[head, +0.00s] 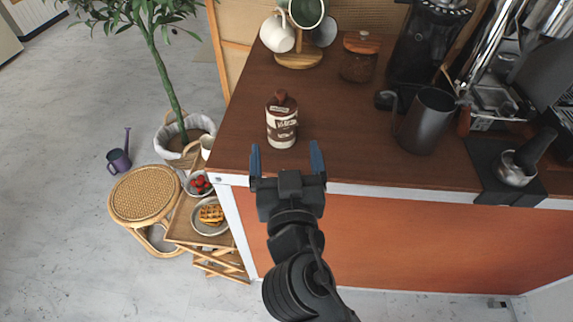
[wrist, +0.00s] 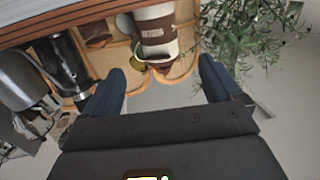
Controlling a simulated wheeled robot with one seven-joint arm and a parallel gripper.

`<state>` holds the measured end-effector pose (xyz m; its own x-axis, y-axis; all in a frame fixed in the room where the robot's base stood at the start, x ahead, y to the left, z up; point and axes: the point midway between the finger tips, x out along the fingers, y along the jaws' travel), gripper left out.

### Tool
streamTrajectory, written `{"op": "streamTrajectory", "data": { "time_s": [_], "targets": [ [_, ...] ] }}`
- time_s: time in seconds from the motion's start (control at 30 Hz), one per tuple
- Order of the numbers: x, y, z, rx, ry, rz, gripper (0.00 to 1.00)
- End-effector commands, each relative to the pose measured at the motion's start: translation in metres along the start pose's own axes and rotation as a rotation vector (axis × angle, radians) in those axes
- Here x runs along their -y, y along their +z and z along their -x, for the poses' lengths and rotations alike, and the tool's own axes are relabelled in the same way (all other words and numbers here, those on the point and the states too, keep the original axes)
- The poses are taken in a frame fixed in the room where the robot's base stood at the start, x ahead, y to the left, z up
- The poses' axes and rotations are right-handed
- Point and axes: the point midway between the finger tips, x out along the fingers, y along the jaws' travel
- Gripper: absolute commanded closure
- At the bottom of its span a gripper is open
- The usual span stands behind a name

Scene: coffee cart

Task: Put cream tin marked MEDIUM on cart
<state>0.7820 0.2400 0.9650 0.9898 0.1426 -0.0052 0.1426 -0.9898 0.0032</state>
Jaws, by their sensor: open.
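A brown and cream tin (head: 282,128) with a dark lettered band and a rounded brown top stands upright on the cart's dark wood top (head: 345,155), near its front left corner. The lettering is too small to read surely in the head view. The tin also shows in the wrist view (wrist: 155,38), upside down, beyond the fingers. My gripper (head: 285,150) is open and empty at the cart's front edge, just in front of the tin. Its two blue fingers are spread wider than the tin and do not touch it.
A wooden mug stand (head: 299,59) with mugs and a lidded jar (head: 359,57) stand behind the tin. A dark pitcher (head: 426,120) and coffee machines are to the right. A small side table with a waffle plate (head: 210,229), a rattan stool (head: 145,193) and a plant are left.

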Motion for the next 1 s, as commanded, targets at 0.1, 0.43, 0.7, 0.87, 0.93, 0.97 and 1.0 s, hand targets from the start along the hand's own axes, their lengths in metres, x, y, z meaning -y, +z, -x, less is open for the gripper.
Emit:
{"op": "streamTrajectory", "data": {
  "time_s": [0.1,0.43,0.7,0.87,0.93,0.97,1.0],
  "targets": [
    [-0.001,0.001,0.011,0.001,0.001,0.0,0.08],
    [-0.001,0.0,0.015,0.002,0.001,0.0,0.08],
    [-0.046,0.048,0.061,0.1,-0.028,0.04,0.08],
    [-0.088,0.082,0.122,0.183,-0.058,0.056,0.08],
    [-0.103,0.09,0.15,0.21,-0.065,0.057,0.08],
    [-0.109,0.092,0.162,0.219,-0.067,0.055,0.08],
    [-0.117,0.095,0.179,0.232,-0.069,0.053,0.08]
  ]
}}
